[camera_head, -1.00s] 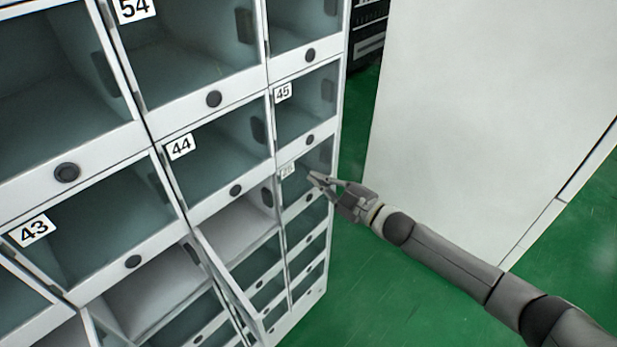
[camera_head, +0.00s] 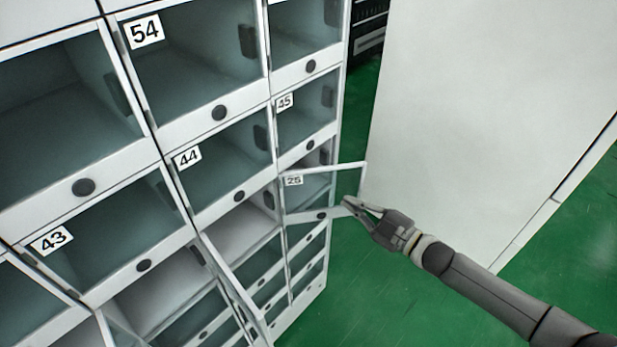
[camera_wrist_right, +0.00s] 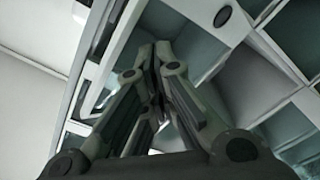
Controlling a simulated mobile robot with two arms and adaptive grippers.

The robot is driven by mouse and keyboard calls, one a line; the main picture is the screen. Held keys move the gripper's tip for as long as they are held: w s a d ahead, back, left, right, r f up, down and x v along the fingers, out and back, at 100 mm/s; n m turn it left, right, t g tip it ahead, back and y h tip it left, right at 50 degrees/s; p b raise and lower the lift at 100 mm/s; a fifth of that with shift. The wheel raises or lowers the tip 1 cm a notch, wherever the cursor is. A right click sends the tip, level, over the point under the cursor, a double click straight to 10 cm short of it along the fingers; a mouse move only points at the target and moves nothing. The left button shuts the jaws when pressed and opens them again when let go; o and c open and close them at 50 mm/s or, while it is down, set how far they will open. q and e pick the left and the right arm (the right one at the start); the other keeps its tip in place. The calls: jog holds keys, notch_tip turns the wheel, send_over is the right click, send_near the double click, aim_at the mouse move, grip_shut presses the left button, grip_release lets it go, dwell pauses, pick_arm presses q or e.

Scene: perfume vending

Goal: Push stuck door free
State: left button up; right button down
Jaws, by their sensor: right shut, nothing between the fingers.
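The vending cabinet (camera_head: 150,255) has a grid of clear-fronted doors with white frames. The small door by label 25 (camera_head: 325,212), in the right column under compartment 45, stands swung out from the cabinet, its pane projecting to the right. My right gripper (camera_head: 348,204) is shut and empty, its fingertips at the lower outer part of that door; I cannot tell if they touch it. In the right wrist view the closed fingers (camera_wrist_right: 158,50) point at the cabinet front and hide part of it. My left gripper is not in view.
Another door (camera_head: 235,285) stands open below compartment 44, and another open panel shows at the lower left. A large white panel (camera_head: 480,120) stands to the right. Green floor (camera_head: 350,285) is clear between.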

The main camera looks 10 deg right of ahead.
jog(key=p+v, duration=0.4)
jog(key=v, duration=1.1)
jog(key=shift+s+d+p, duration=0.15)
jog(key=shift+p, duration=0.15)
dwell(0.6)
jog(key=s+d+f+m+g+h+b, duration=0.1)
jog(key=s+d+f+m+h, duration=0.15)
jog(key=f, duration=0.75)
jog(key=s+d+f+m+g+h, duration=0.1)
jog(key=s+d+f+m+h, duration=0.2)
jog(key=f, duration=0.6)
jog(key=s+d+f+m+g+h+b, duration=0.15)
jog(key=f+m+h, duration=0.25)
jog(key=f, duration=0.6)
jog(key=s+a+f+m+g, duration=0.1)
jog(key=s+a+f+g, duration=0.2)
jog(key=s+f, duration=0.3)
jog(key=s+a+f+m+g+h, duration=0.1)
jog(key=s+a+f, duration=0.4)
jog(key=s, duration=0.7)
jog(key=s+a+f+m+g+b, duration=0.1)
jog(key=s+a+f+m+g, duration=0.1)
jog(key=s+a+f+g, duration=0.3)
jog(key=s+f, duration=0.3)
jog(key=s, duration=0.2)
jog(key=shift+m+g, duration=0.35)
jog(key=shift+s+r+h, duration=0.1)
jog(key=shift+h, duration=0.15)
